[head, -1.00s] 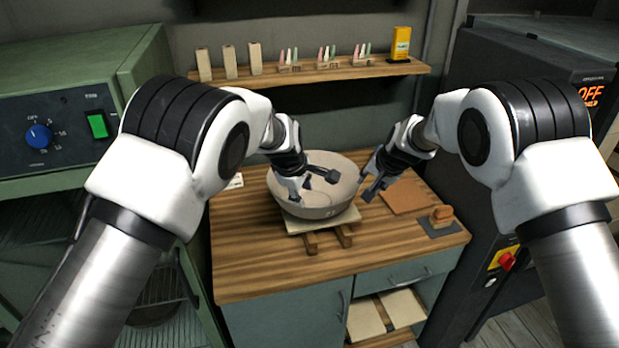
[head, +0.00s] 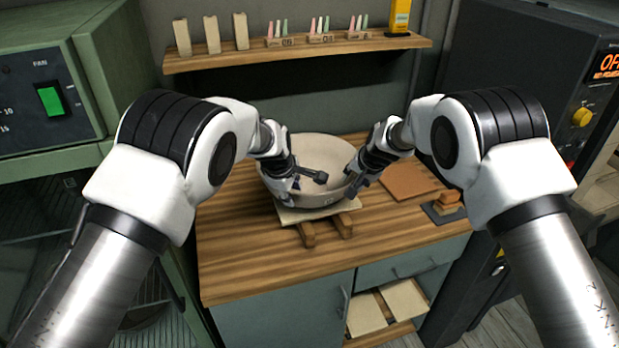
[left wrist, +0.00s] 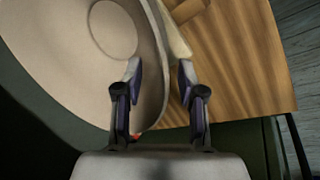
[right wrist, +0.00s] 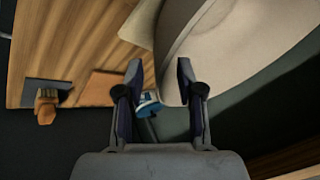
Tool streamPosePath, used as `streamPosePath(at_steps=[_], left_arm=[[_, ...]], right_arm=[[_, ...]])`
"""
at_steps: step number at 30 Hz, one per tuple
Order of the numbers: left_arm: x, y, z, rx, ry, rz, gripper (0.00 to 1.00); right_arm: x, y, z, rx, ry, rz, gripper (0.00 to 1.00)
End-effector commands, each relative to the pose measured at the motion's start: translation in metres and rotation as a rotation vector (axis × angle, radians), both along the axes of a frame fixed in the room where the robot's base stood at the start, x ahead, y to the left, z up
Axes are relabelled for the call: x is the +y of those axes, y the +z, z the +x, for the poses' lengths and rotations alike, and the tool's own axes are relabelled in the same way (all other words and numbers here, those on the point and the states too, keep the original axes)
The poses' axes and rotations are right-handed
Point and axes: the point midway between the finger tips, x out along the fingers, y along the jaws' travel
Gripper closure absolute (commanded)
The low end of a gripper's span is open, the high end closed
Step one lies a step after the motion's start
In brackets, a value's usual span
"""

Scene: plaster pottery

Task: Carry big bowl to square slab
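The big bowl (head: 318,148) is pale and wide. It rests upright on a pale square board (head: 290,215) laid over two wooden battens (head: 307,236). My left gripper (head: 307,186) is open at the bowl's near left rim; in the left wrist view the bowl wall (left wrist: 150,60) runs between its parted fingers. My right gripper (head: 356,184) is open at the right rim; in the right wrist view the bowl's edge (right wrist: 168,50) lies between its fingers. I cannot tell whether any finger touches the bowl. A flat brown square (head: 408,182) lies to the right.
A dark pad (head: 440,213) with an orange-brown block (head: 450,197) is near the worktop's right edge. A shelf (head: 300,50) with small tools spans the back. Pale slabs (head: 403,298) lie in the open compartment below. The worktop (head: 240,255) is clear at front left.

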Motion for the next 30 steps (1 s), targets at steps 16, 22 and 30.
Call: streamPosePath(at_steps=[16,22,30], left_arm=[[-0.007,-0.047,0.018,0.0,0.0,0.0,0.6],[-0.007,-0.047,0.018,0.0,0.0,0.0,0.96],[-0.007,-0.047,0.018,0.0,0.0,0.0,1.0]], right_arm=[[0.009,-0.043,0.025,0.0,0.001,0.0,0.63],[0.009,-0.043,0.025,0.0,0.001,0.0,0.98],[0.009,-0.043,0.025,0.0,0.0,-0.001,1.0]])
